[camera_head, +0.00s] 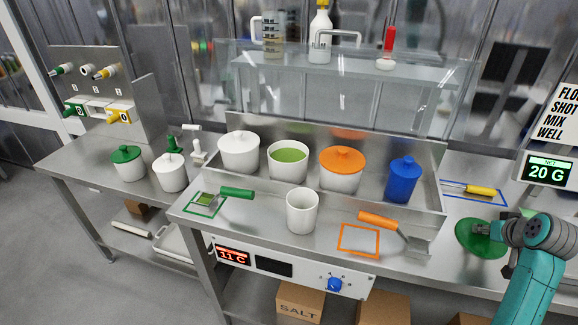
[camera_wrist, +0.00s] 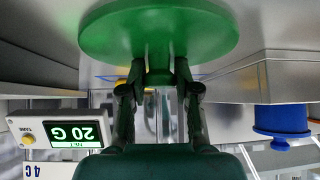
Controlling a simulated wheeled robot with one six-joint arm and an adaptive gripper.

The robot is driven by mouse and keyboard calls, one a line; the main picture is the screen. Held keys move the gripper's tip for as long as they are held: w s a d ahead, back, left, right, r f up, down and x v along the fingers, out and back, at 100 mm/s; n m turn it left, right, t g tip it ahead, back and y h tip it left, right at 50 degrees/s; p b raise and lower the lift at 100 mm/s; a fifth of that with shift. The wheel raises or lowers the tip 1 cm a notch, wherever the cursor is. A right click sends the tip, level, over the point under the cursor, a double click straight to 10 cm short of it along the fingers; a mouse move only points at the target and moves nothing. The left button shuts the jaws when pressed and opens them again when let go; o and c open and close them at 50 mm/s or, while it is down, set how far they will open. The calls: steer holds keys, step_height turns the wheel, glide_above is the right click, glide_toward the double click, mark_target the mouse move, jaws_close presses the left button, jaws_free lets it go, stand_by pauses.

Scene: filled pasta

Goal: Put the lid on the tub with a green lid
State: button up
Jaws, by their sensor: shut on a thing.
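My gripper (camera_wrist: 158,78) is shut on the knob of a round green lid (camera_wrist: 160,28), which fills the top of the wrist view. In the head view my gripper (camera_head: 497,231) and the green lid (camera_head: 474,240) are at the far right, apart from the tubs. The lid is tilted in that view. An open white tub (camera_head: 288,173) with green filling stands in the steel tray, between a white-lidded tub (camera_head: 238,157) and an orange-lidded tub (camera_head: 341,175).
A blue lidded tub (camera_head: 402,182) stands at the tray's right end. A white cup (camera_head: 301,214), a green-handled tool (camera_head: 236,192) and an orange-handled scoop (camera_head: 380,222) are in front. A glass-fronted shelf (camera_head: 345,68) rises behind. A scale display (camera_head: 548,170) reads 20 G at right.

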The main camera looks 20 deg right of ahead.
steer(key=shift+a+f, duration=0.25)
steer(key=shift+f, duration=0.2)
steer(key=shift+d+r, duration=0.15)
steer(key=shift+r, duration=2.6)
steer(key=shift+r, duration=0.1)
